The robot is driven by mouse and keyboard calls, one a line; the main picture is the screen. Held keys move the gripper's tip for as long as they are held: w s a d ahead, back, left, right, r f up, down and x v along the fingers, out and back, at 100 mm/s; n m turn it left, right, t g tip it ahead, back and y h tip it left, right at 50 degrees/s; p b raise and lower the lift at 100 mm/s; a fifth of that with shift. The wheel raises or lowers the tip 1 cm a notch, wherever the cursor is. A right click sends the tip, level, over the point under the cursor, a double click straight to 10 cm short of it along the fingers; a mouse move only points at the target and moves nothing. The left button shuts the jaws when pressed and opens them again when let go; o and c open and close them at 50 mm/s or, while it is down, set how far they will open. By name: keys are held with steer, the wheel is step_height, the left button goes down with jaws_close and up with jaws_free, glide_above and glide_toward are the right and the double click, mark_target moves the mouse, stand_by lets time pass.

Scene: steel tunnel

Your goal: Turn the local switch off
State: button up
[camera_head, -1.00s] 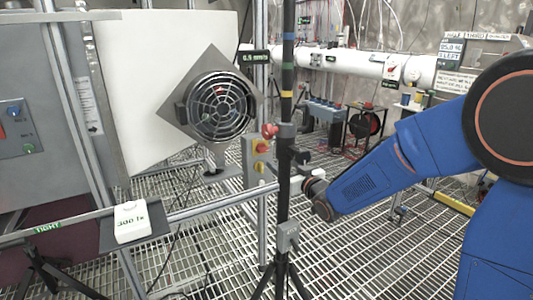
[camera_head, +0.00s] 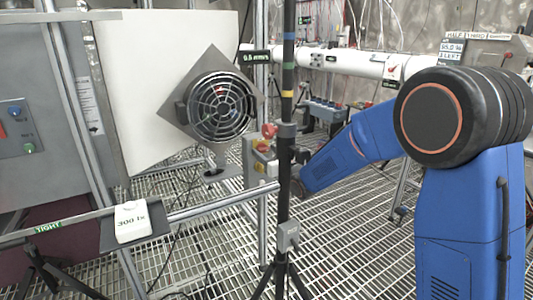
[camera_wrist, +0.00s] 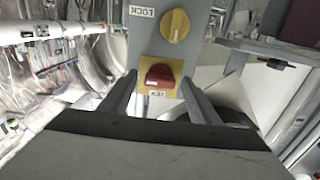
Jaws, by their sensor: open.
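A grey switch box (camera_wrist: 138,45) fills the upper middle of the wrist view, seen upside down. On it a red rotary knob (camera_wrist: 160,76) sits on a yellow plate, with a small label beside it that is too small to read surely. A yellow round knob (camera_wrist: 175,25) is further along the box beside a label like "LOCK". My gripper (camera_wrist: 158,84) is open, its two fingers on either side of the red knob; I cannot tell if they touch it.
A black tripod pole (camera_head: 284,215) stands between camera and box, close to my arm. A round fan (camera_head: 218,105) on a square plate and a horizontal rail (camera_head: 215,206) are to the left. A white block (camera_head: 131,220) rests on a small shelf.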

steer(key=c, duration=1.1)
steer(key=shift+o, duration=0.2)
steer(key=shift+n, duration=0.3)
steer(key=n, duration=1.3)
steer(key=shift+f+n, duration=0.1)
steer(key=shift+n, duration=2)
